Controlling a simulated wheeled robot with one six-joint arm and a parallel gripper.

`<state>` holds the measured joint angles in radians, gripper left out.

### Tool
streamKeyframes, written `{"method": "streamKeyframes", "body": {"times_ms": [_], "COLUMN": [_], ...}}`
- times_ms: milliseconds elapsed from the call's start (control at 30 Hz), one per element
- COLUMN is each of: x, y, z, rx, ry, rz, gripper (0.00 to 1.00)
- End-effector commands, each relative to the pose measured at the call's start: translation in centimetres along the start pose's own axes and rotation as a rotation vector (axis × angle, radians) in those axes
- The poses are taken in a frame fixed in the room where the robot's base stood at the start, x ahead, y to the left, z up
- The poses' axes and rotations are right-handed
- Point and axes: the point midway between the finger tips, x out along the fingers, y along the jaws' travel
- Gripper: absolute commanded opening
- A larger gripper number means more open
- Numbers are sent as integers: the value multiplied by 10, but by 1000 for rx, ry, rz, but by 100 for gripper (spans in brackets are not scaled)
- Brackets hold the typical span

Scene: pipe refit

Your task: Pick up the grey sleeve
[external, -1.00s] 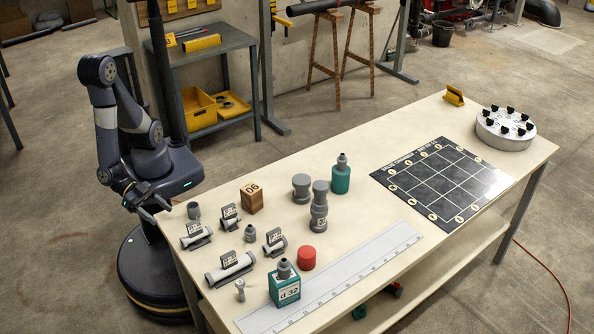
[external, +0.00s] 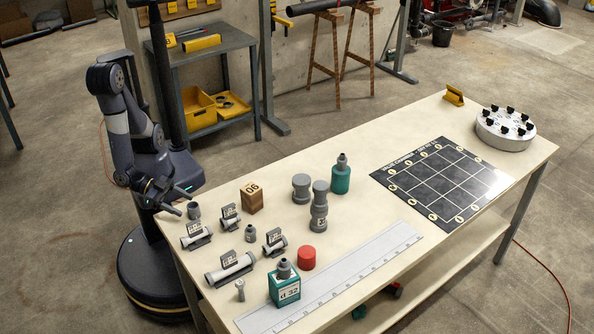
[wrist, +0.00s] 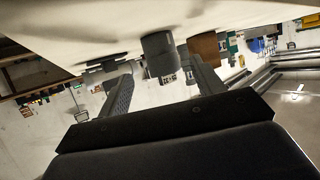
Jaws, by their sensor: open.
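The grey sleeve (external: 194,211) is a short, plain grey cylinder standing upright at the table's left end, near the edge. My gripper (external: 182,202) is beside it at the left, low over the table edge, its fingers pointing toward it. In the wrist view, which is upside down, the sleeve (wrist: 158,53) hangs from the pale table top. It shows ahead, between the two spread fingers of my gripper (wrist: 160,62). The fingers are open, with nothing held between them. I cannot tell whether the fingertips are level with the sleeve's sides.
Labelled grey pipe pieces (external: 196,236) in holders stand close in front of the sleeve. A wooden block (external: 252,197) marked 06 is to the right. A grey stacked fitting (external: 319,207), teal bottle (external: 341,175) and red cap (external: 307,257) stand farther along.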

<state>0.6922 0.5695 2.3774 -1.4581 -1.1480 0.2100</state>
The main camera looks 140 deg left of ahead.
Motion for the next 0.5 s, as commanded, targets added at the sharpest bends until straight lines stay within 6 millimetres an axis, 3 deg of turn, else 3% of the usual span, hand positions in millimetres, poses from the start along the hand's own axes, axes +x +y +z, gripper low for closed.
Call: {"method": "streamKeyframes", "body": {"times_ms": [500], "x": [46], "y": [-4], "z": [4], "rx": [-1], "ry": [-1], "rz": [-4], "gripper": [64]}}
